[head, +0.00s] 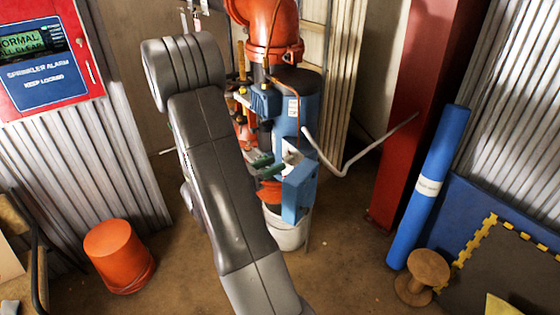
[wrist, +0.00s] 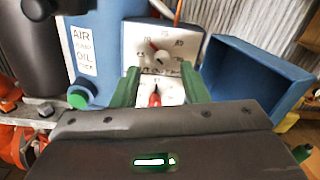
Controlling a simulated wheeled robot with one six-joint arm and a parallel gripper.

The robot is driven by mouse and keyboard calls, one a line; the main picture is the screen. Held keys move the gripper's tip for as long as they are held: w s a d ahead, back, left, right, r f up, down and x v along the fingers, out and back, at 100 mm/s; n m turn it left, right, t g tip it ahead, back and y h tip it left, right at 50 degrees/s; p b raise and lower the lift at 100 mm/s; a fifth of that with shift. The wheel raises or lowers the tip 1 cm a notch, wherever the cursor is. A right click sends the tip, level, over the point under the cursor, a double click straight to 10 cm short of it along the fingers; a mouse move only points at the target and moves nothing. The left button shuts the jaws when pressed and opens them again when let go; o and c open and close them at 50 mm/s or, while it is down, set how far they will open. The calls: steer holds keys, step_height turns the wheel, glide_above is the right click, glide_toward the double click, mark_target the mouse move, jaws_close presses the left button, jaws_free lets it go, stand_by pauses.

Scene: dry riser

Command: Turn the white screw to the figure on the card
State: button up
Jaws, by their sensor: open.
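My gripper (wrist: 160,87) is open, its green fingers on either side of a small white dial plate (wrist: 145,84) with a dark pointer and a red part. I cannot tell if the fingers touch anything. Just above it is a white scale face (wrist: 183,40) with figures around 65, 75 and 80 and a red pointer. I cannot tell the white screw apart from these faces, nor which piece is the card. In the head view my gripper (head: 264,165) is at the blue equipment, beside a white face (head: 291,152).
An open blue box (wrist: 255,78) stands close right of my fingers. A blue cylinder (wrist: 106,25) with an AIR/OIL label and a green knob (wrist: 78,97) are at left. A white bent rod (head: 345,165) juts right. An orange bucket (head: 118,257) and wooden spool (head: 427,268) stand on the floor.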

mark_target(288, 159)
steer(key=shift+x, duration=1.5)
steer(key=shift+s, duration=0.1)
jaws_close()
